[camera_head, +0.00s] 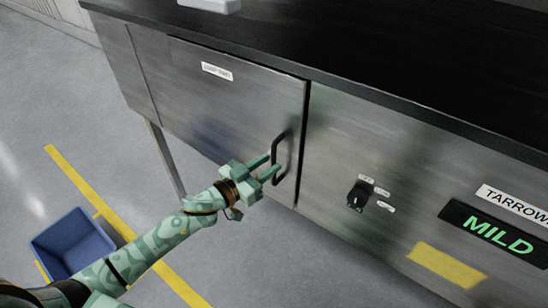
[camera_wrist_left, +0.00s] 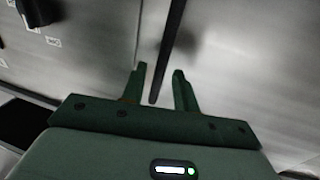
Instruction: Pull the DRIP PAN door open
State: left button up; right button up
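The cabinet door (camera_head: 225,105) is a brushed-metal panel with a small white label (camera_head: 217,71) that is hard to read. It looks shut, flush with the front. Its black bar handle (camera_head: 276,168) stands upright near the door's right edge. My left gripper (camera_head: 269,166) is at the handle's lower half. In the left wrist view the handle (camera_wrist_left: 170,45) runs down between the two fingertips of my left gripper (camera_wrist_left: 159,72), with a gap on both sides. The fingers are open. My right gripper is not in view.
Right of the door are a black knob (camera_head: 357,196) with small labels and a dark display (camera_head: 492,233) reading MILD. A black countertop (camera_head: 400,60) overhangs the front. A blue bin (camera_head: 72,243) stands on the floor at lower left, by a yellow line (camera_head: 80,185).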

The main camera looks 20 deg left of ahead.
aim_at(274, 182)
pick_arm(q)
jog(key=shift+x, duration=1.5)
jog(key=shift+f, duration=0.1)
jog(key=shift+s, duration=0.1)
grip_shut()
